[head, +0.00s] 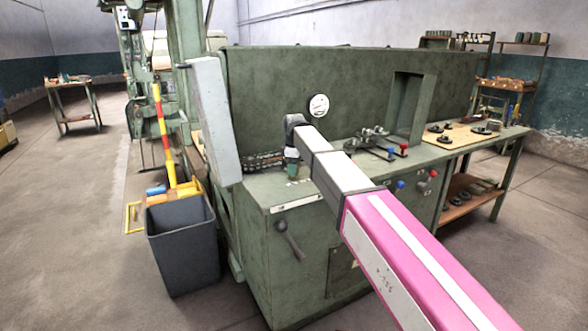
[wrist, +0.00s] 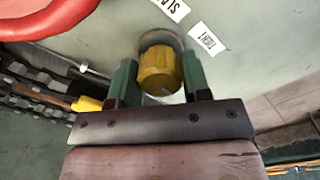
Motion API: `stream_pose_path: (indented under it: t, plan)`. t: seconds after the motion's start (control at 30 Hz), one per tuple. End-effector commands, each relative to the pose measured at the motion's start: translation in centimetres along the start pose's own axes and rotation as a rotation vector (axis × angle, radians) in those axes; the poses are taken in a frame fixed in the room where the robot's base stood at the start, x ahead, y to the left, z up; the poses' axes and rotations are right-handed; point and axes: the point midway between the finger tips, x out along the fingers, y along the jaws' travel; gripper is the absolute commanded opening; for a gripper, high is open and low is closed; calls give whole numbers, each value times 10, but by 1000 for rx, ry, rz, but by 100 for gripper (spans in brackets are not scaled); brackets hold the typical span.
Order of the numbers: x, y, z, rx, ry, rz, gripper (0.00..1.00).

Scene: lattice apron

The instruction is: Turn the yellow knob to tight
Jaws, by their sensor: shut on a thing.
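The yellow knob (wrist: 160,72) shows in the wrist view, mounted on a pale green panel. My gripper (wrist: 160,78) has one green finger on each side of the knob and is shut on it. A white label reading "TIGHT" (wrist: 207,39) is on the panel just right of the knob. A second label, partly cut off and starting "SLA" (wrist: 173,8), is above it. In the head view my gripper (head: 292,165) is at the machine's top left, and the knob is hidden there.
In the wrist view a red curved part (wrist: 45,18) is at the upper left, with a chain (wrist: 35,90) below it. In the head view a green machine (head: 350,85) carries a round gauge (head: 318,105). A grey bin (head: 183,245) stands at left.

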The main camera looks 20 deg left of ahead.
Motion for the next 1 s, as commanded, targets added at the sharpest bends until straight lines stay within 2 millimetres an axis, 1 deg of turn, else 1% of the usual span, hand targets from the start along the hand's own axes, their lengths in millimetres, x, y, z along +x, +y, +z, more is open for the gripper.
stream_pose_path:
  t: [0.3,0.77,0.8,0.87,0.9,1.0]
  plan:
    - [-1,1,-1,-98,3,2,20]
    - [-1,1,-1,-112,2,2,20]
    - [-1,1,-1,-112,2,2,47]
    - [-1,1,-1,-112,2,2,67]
    - [-1,1,-1,-112,2,2,69]
    - [-1,1,-1,-111,2,1,69]
